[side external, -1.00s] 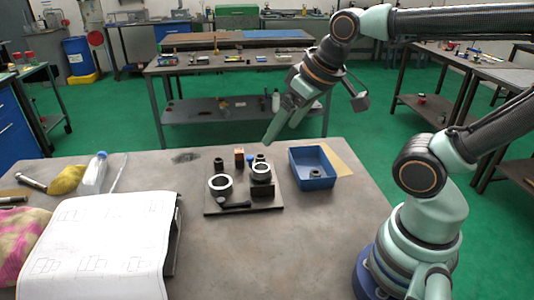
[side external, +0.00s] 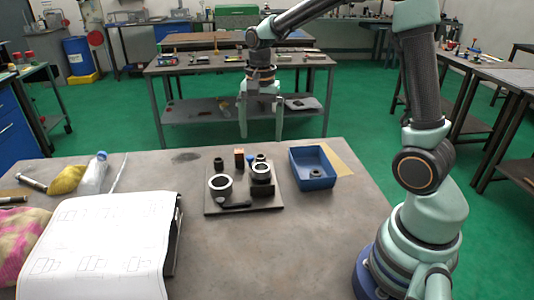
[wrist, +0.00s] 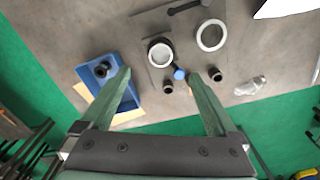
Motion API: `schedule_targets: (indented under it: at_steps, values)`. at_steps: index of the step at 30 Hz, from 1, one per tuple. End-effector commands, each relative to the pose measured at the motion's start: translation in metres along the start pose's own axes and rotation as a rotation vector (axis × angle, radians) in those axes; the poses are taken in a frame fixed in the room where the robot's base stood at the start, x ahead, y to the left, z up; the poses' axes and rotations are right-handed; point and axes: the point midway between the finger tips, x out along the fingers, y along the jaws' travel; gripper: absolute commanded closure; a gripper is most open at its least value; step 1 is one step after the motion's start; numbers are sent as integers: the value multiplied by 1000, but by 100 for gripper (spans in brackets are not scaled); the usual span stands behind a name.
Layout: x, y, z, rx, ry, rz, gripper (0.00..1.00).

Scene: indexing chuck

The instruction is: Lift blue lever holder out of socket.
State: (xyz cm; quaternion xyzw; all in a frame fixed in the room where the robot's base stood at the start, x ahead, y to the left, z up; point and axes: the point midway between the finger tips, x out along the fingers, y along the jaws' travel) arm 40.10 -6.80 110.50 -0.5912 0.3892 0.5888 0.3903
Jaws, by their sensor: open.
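The blue lever holder (side external: 250,160) shows as a small blue knob at the back of the dark base plate (side external: 212,208), beside the right-hand ring fixture (side external: 262,180). In the wrist view the blue knob (wrist: 179,73) lies between the fingertip ends, closer to the right finger. Its lower part and socket are hidden. My gripper (side external: 261,136) is open and empty, pointing down, above and behind the plate, apart from everything. In the wrist view the gripper (wrist: 157,72) shows both fingers widely spread.
A silver ring (side external: 220,186), a black lever (side external: 235,206), a copper block (side external: 239,155) and black posts (side external: 218,164) crowd the plate. A blue bin (side external: 312,180) with a dark part stands to the right. Paper drawings (side external: 100,235) and a bottle (side external: 95,172) lie left.

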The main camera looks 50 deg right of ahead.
Motion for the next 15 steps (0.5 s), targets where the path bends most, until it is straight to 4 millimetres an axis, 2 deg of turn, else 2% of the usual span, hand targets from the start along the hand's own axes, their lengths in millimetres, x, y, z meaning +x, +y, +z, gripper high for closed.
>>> schedule_targets:
  at_steps: [5, 12, 15]
  values:
    - [20, 0, -1, 14, -5, 8, 5]
    - [59, 0, -1, 12, -4, 7, 5]
    - [68, 0, -1, 11, -4, 6, 5]
